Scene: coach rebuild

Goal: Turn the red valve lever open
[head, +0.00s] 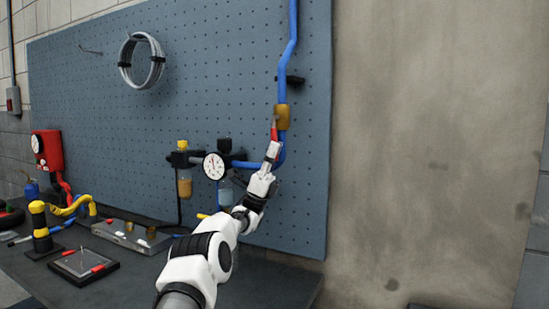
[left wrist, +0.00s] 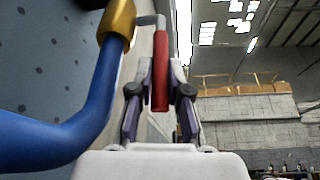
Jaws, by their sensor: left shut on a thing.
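The red valve lever (head: 274,134) hangs down beside a brass valve body (head: 283,117) on a blue pipe at the right part of the pegboard. In the left wrist view the red lever (left wrist: 160,72) points down from a grey stem, next to the brass body (left wrist: 117,20). My left gripper (head: 272,151) is shut on the lever's lower part, with one finger on each side of it (left wrist: 160,98). The exact finger contact is partly hidden. My right gripper is in neither view.
The blue pipe (head: 288,60) runs up the pegboard (head: 215,70). A round gauge (head: 214,166) and a filter with an amber bowl (head: 184,186) sit left of my gripper. Tools and a tray lie on the dark bench (head: 130,278). The wall at right is bare.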

